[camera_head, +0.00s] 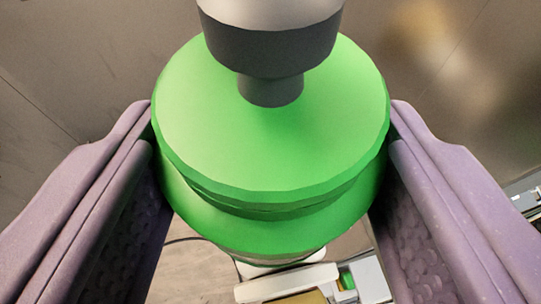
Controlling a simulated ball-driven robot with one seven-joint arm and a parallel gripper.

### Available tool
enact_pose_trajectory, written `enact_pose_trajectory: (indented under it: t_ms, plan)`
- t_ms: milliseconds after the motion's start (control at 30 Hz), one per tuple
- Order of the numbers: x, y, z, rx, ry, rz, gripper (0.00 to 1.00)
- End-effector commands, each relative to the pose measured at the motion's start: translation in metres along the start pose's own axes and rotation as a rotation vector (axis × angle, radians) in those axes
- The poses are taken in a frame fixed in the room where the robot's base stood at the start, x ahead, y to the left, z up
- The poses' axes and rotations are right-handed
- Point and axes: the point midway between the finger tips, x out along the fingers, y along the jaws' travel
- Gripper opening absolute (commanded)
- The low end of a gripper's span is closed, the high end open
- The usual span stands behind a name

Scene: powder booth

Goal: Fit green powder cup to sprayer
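The green powder cup (270,150) fills the middle of the camera view, with its broad round top facing me. My gripper (272,112) has one purple finger on each side of the cup, and both fingertips meet its sides. The fingers are shut on it. A stepped grey cylinder (268,48), light above and dark below with a narrower neck, stands over the top of the cup. It looks like part of the sprayer. Its neck end overlaps the cup's top; I cannot tell whether they touch or join. The cup's underside is hidden.
Below the cup is a white object (285,284), with a small green piece (347,279) and a white block (368,280) beside it. A thin dark cable runs there. Grey panels fill the background. A pale structure edge shows at the far right.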

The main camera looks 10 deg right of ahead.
Motion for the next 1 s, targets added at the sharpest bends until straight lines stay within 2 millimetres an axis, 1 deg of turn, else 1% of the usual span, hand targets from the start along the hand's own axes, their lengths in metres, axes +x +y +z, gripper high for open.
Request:
enact_pose_trajectory:
  t_ms: [200,233,333,567,667,767,900,1000]
  plan:
    - [0.000,0.000,-0.001,0.001,0.003,0.001,0.37]
    - [0.000,0.000,-0.001,0.001,0.002,0.001,0.71]
    - [0.000,0.000,0.000,0.001,0.002,0.001,0.94]
    - [0.000,0.000,0.000,0.001,0.000,0.001,0.94]
    - [-0.004,0.000,0.000,0.001,0.000,0.000,0.94]
    - [-0.017,0.000,-0.001,0.002,0.002,0.000,0.94]
    - [-0.044,-0.001,-0.001,0.001,0.002,-0.002,0.94]
    - [-0.061,-0.001,-0.001,0.001,0.002,-0.002,0.94]
